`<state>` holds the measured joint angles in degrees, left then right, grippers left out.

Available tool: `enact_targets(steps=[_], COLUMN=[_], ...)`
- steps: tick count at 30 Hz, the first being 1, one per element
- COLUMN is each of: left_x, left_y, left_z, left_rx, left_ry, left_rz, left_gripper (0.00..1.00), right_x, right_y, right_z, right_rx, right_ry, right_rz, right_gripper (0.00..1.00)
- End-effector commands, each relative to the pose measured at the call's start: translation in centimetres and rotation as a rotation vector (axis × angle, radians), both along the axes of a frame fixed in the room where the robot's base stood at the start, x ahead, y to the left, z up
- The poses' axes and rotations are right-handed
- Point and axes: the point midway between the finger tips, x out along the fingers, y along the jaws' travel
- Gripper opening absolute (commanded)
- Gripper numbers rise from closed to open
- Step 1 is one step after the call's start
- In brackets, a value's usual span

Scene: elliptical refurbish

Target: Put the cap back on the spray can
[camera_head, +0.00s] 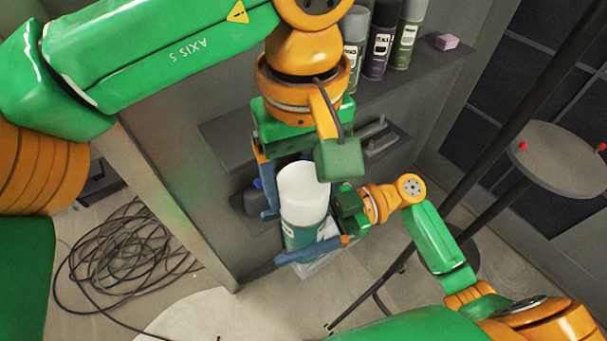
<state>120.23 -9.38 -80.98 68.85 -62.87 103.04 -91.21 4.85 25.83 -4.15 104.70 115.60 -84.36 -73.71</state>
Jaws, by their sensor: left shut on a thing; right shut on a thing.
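The spray can (303,238), with a teal and white body, stands upright in the middle of the camera_head view. The white cap (302,187) is directly above it and in line with it; I cannot tell whether it is seated or just over the top. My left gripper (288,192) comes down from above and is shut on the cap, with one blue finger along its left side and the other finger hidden. My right gripper (322,240) reaches in from the right and is shut on the can's body, one blue finger across its front.
Several other spray cans (379,48) and a pink block (446,42) stand on the grey shelf (425,70) behind. A dark bottle (256,199) is behind the left finger. A coiled black cable (125,250) lies on the floor at left. A round stool (565,158) is at right.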

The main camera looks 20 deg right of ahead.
Motion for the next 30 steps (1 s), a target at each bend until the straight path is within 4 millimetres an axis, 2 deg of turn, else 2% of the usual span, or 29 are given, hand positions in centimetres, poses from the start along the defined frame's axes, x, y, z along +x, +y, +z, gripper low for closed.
enact_targets(steps=[1, 2, 3, 4, 12, 14, 21, 25, 30], left_x=[0.0, 0.0, 0.0, 0.0, 0.0, 0.1, 0.1, 0.1, 0.1], left_y=[0.0, 0.0, 0.0, 0.0, 0.0, -0.1, 0.0, 0.0, 0.0], left_z=[-0.1, -0.1, -0.1, -0.1, 0.3, 1.0, 5.5, 6.8, 7.5], left_rx=[0.0, 0.0, 0.0, 0.0, 0.0, -0.002, 0.002, 0.003, -0.002], left_ry=[0.0, 0.0, 0.0, 0.0, -0.001, -0.003, -0.001, -0.002, -0.001], left_rz=[0.0, 0.0, 0.0, 0.0, 0.0, 0.001, 0.005, 0.004, 0.0], left_gripper=[0.34, 0.84, 0.95, 1.0, 1.0, 1.0, 1.0, 1.0, 1.0], right_x=[0.0, 0.0, 0.0, 0.0, 0.0, 0.0, 0.0, 0.0, 0.0], right_y=[0.0, 0.0, 0.0, 0.0, 0.0, 0.0, 0.0, 0.0, 0.0], right_z=[0.0, 0.0, 0.0, 0.0, 0.0, 0.0, 0.0, 0.0, 0.0], right_rx=[0.001, 0.001, 0.001, 0.001, 0.001, 0.001, 0.001, 0.001, 0.001], right_ry=[-0.001, -0.001, -0.001, -0.001, -0.001, -0.001, -0.001, -0.001, -0.001], right_rz=[0.0, 0.0, 0.0, 0.0, 0.0, 0.0, 0.0, 0.0, 0.0], right_gripper=[0.0, 0.0, 0.0, 0.0, 0.0, 0.0, 0.0, 0.0, 0.0])
